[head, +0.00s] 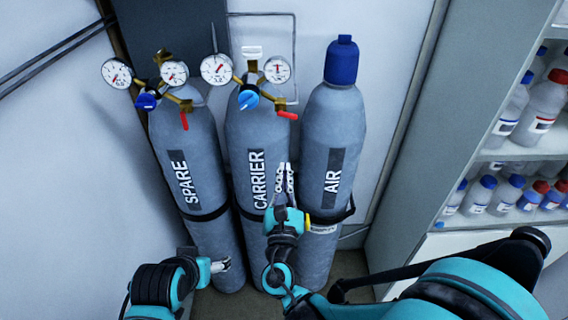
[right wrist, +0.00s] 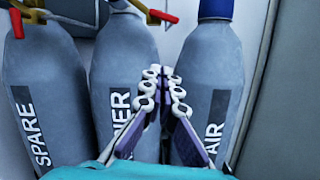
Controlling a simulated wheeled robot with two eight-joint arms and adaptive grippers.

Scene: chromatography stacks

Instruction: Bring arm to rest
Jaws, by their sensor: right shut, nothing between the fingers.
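My right gripper (head: 285,172) points up in front of the CARRIER (head: 257,140) and AIR (head: 333,140) cylinders in the head view. Its fingers are shut and empty. In the right wrist view, the same gripper (right wrist: 162,72) has its linked fingertips together, over the gap between those two cylinders; whether it touches either one cannot be told. My left gripper (head: 221,265) is low at the foot of the SPARE cylinder (head: 184,150). It is small and partly hidden, and its opening cannot be made out.
SPARE and CARRIER carry gauges and regulators with red levers and blue knobs (head: 248,99). AIR has a blue cap (head: 341,60). A dark strap (head: 325,218) runs around the cylinders. A shelf cabinet (head: 500,153) with bottles stands at the right. A white wall is at the left.

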